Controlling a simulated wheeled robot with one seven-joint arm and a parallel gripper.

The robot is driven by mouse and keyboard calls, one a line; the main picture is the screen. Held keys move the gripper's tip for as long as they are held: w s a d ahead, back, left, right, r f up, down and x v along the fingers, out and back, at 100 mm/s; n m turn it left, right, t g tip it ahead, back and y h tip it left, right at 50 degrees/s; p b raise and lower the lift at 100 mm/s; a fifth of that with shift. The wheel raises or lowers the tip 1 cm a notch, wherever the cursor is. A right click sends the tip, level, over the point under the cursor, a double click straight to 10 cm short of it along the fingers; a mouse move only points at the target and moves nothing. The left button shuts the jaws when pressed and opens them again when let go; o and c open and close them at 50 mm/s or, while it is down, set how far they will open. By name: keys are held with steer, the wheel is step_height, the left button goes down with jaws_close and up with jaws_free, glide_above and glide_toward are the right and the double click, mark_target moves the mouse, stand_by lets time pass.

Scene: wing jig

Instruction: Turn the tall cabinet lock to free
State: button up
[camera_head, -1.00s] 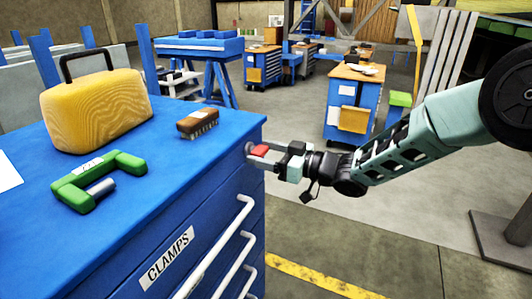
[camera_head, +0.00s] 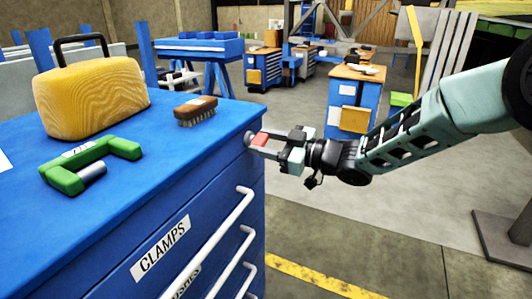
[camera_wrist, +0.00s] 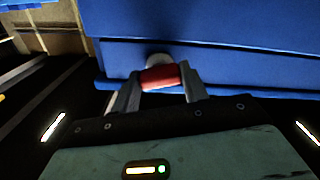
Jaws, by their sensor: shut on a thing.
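The tall blue cabinet (camera_head: 190,165) has a lock with a red handle (camera_head: 259,140) near its top right corner, on the drawer side. My gripper (camera_head: 266,143) reaches in from the right, its fingers shut on the red handle. In the wrist view the red handle (camera_wrist: 160,76) lies crosswise between the two fingertips (camera_wrist: 158,84), with a pale round lock base (camera_wrist: 158,59) behind it on the blue face. Any markings on the lock are hidden or too small to read.
On the cabinet top are a yellow case (camera_head: 92,95), a green clamp (camera_head: 90,166) and a brown brush (camera_head: 196,111). White drawer handles (camera_head: 222,220) stick out below the lock.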

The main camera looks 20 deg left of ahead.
steer(key=n+b, duration=1.4)
steer(key=b, duration=0.3)
steer(key=shift+f+n, duration=0.15)
steer(key=shift+n, duration=0.15)
steer(key=o, duration=1)
steer(key=d, duration=0.5)
steer(key=s+d, duration=0.1)
steer(key=d, duration=1.1)
steer(key=shift+s+d, duration=0.2)
